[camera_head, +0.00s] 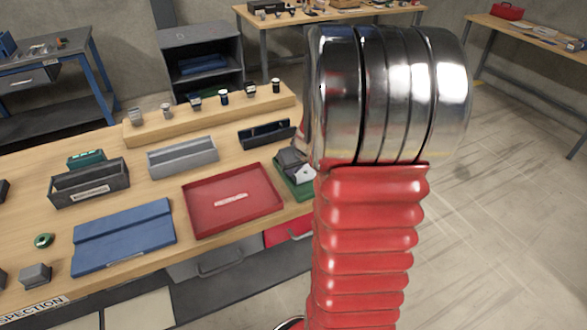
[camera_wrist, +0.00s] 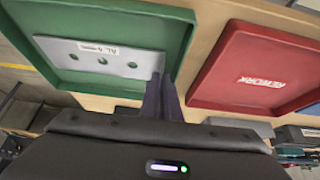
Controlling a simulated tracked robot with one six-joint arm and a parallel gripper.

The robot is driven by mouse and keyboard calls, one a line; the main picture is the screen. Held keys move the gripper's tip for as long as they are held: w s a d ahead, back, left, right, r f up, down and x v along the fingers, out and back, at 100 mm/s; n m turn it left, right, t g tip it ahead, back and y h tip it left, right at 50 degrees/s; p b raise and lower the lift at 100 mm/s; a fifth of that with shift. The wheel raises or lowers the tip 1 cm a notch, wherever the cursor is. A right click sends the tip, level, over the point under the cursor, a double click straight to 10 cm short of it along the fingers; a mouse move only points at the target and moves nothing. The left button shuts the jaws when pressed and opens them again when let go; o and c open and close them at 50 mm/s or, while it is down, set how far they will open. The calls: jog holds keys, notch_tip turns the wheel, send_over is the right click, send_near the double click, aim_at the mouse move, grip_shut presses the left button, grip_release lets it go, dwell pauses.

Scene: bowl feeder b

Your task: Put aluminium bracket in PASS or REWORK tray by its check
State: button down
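The aluminium bracket (camera_wrist: 105,60) is a pale grey plate with several holes and a white label. In the wrist view it lies over the floor of the green tray (camera_wrist: 172,33), near the tray's lower wall. My gripper (camera_wrist: 163,76) has its two dark fingers close together at the bracket's right end, with the bracket's edge between the tips. The red REWORK tray (camera_wrist: 218,95) is to the right, apart from the bracket. In the head view the red tray (camera_head: 193,212) is empty except for its label, and my arm partly hides the green tray (camera_head: 303,192).
On the bench, a blue mat (camera_head: 120,238), a dark labelled box (camera_head: 95,185), a grey bin (camera_head: 183,160) and a black holder (camera_head: 265,134) stand left of my arm. A wooden rail (camera_head: 165,132) with several small parts runs along the back.

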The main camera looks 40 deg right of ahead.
jog(key=shift+f, duration=0.15)
jog(key=c, duration=2.3)
grip_release()
jog(key=shift+r, duration=0.25)
jog(key=shift+v, duration=6)
